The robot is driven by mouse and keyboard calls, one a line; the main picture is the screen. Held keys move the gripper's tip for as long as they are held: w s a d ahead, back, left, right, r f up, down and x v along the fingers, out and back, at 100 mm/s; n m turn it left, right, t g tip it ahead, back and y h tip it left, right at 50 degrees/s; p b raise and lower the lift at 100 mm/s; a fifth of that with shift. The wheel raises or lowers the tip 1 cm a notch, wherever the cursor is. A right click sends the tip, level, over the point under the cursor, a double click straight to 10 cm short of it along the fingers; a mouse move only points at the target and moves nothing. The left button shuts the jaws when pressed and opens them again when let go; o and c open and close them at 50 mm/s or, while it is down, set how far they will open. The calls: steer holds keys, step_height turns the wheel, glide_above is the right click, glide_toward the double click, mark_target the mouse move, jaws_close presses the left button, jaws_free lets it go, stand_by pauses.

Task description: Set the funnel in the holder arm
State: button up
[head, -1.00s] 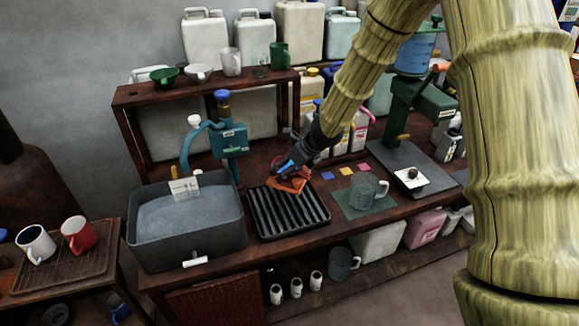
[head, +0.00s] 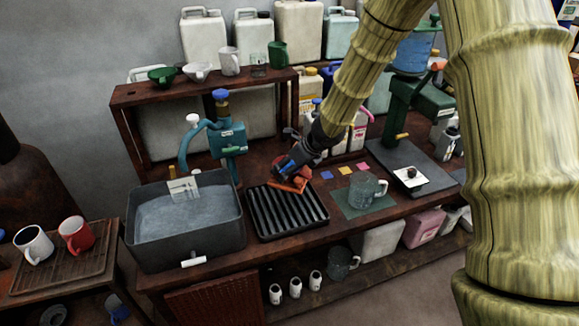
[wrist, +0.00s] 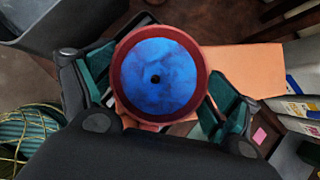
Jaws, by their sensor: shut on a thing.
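My gripper (head: 290,172) is low over the back of the black ribbed tray (head: 262,222). In the wrist view, my gripper (wrist: 155,100) has its two fingers closed in on opposite sides of a round piece that looks like the funnel (wrist: 158,78). It has a red rim, a blue inside and a dark hole in the middle. A flat orange piece (wrist: 240,68) shows behind it and reaches right. The orange piece (head: 290,185) also shows at my fingertips in the head view. I cannot tell whether it is part of the funnel. I cannot make out the holder arm for certain.
A grey vat of liquid (head: 240,222) stands left of the tray, with a teal pump stand (head: 228,140) behind it. A glass mug (head: 362,190) stands on a green mat to the right. A green stand (head: 405,110) is farther right. Cups line the shelf (head: 125,97).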

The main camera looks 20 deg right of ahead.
steer(key=shift+s+f, duration=0.1)
steer(key=shift+f, duration=0.05)
steer(key=o, duration=0.8)
steer(key=shift+r, duration=0.2)
steer(key=shift+d+r, duration=0.1)
steer(key=shift+r, duration=0.2)
steer(key=v, duration=1.1)
steer(key=shift+s, duration=0.2)
steer(key=shift+s, duration=0.1)
